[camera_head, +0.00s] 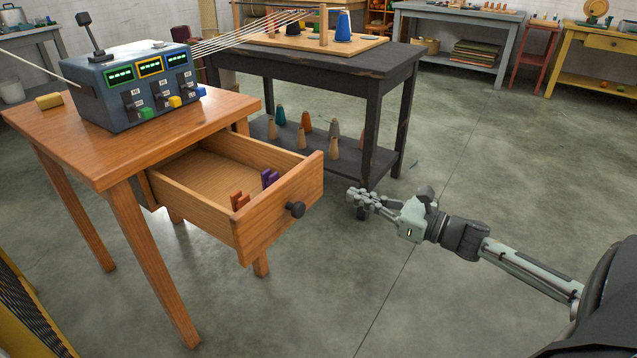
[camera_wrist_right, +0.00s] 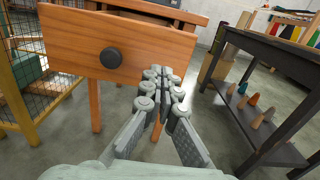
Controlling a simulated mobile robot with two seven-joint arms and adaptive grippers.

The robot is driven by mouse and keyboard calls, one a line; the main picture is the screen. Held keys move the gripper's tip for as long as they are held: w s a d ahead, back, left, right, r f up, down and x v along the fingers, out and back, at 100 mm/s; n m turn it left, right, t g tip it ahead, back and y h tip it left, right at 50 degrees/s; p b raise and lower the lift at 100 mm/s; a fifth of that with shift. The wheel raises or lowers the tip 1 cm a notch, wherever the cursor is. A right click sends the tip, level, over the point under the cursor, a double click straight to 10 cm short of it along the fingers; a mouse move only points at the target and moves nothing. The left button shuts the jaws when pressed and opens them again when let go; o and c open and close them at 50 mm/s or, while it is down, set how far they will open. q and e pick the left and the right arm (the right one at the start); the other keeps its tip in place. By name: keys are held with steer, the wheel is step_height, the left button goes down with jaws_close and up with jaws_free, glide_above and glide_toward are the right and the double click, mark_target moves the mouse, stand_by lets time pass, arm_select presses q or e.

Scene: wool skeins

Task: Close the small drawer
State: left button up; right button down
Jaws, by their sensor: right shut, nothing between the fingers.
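The small drawer (camera_head: 279,218) is pulled well out of the wooden table (camera_head: 199,118) in the head view. Its front carries a round dark knob (camera_head: 295,209), and an orange-brown piece (camera_head: 239,201) and a purple piece (camera_head: 269,178) lie inside. In the right wrist view the drawer front (camera_wrist_right: 75,40) and knob (camera_wrist_right: 111,58) stand ahead and to the left. My right gripper (camera_head: 353,197) is shut and empty, to the right of the drawer front and apart from it. Its fingers (camera_wrist_right: 162,80) are together in the wrist view. My left gripper is not in view.
A dark table (camera_head: 375,80) with cones on its lower shelf (camera_head: 345,167) stands behind, close to the right gripper. A grey control box (camera_head: 120,84) sits on the wooden table. Open floor lies in front. A wire mesh cage (camera_wrist_right: 62,70) stands at the left of the wrist view.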

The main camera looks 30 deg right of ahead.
mark_target(309, 179)
steer(key=x, duration=0.8)
steer(key=shift+w+r, duration=0.1)
steer(key=shift+w+a, duration=0.2)
steer(key=shift+w, duration=0.4)
steer(key=shift+w+a, duration=0.1)
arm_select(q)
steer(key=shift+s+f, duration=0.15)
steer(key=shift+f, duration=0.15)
